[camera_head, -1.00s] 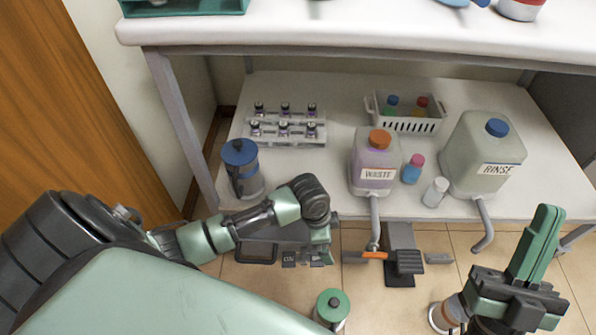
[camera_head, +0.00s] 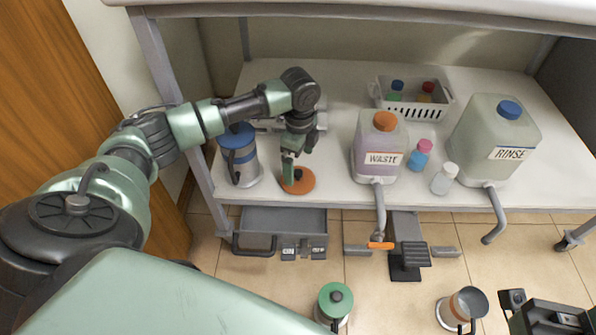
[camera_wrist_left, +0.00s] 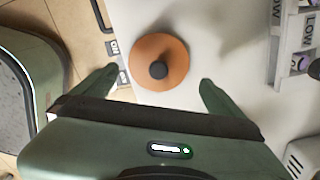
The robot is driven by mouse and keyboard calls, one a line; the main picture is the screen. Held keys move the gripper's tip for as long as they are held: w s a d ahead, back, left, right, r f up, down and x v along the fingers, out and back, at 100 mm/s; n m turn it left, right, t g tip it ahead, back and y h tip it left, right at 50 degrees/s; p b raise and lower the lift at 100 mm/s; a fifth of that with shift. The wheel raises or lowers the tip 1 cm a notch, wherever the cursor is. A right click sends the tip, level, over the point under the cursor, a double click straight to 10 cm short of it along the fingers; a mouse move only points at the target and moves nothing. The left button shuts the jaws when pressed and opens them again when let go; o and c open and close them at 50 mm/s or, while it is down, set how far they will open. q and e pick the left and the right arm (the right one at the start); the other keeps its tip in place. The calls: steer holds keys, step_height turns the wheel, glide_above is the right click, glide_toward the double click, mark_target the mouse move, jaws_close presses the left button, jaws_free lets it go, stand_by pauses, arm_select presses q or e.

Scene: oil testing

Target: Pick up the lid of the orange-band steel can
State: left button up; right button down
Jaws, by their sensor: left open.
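The lid, an orange disc (camera_head: 304,185) with a dark knob, lies flat on the lower shelf near its front edge. It also shows in the left wrist view (camera_wrist_left: 165,48), knob upward. My left gripper (camera_head: 290,175) is over the lid, pointing down, and partly hides it. In the wrist view its open fingers (camera_wrist_left: 157,88) are on either side of the lid and knob, with nothing held. The orange-band steel can (camera_head: 465,304) stands open on the floor at lower right. My right gripper (camera_head: 545,316) is partly in view at the bottom right; its jaws are unclear.
A blue-lidded can (camera_head: 241,160) stands left of the lid. Vial rack (camera_wrist_left: 294,45) lies behind my arm. WASTE jug (camera_head: 379,150), RINSE jug (camera_head: 494,142), small bottles and a white basket (camera_head: 411,108) are to the right. A green-lidded can (camera_head: 334,302) stands on the floor.

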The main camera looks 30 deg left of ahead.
mark_target(298, 172)
arm_select(q)
step_height(298, 172, down, 6)
steer(key=b, duration=0.3)
steer(key=shift+s+a+r, duration=0.1)
steer(key=shift+s+r, duration=0.05)
steer(key=shift+r, duration=0.1)
steer(key=shift+r, duration=0.1)
steer(key=c, duration=1.1)
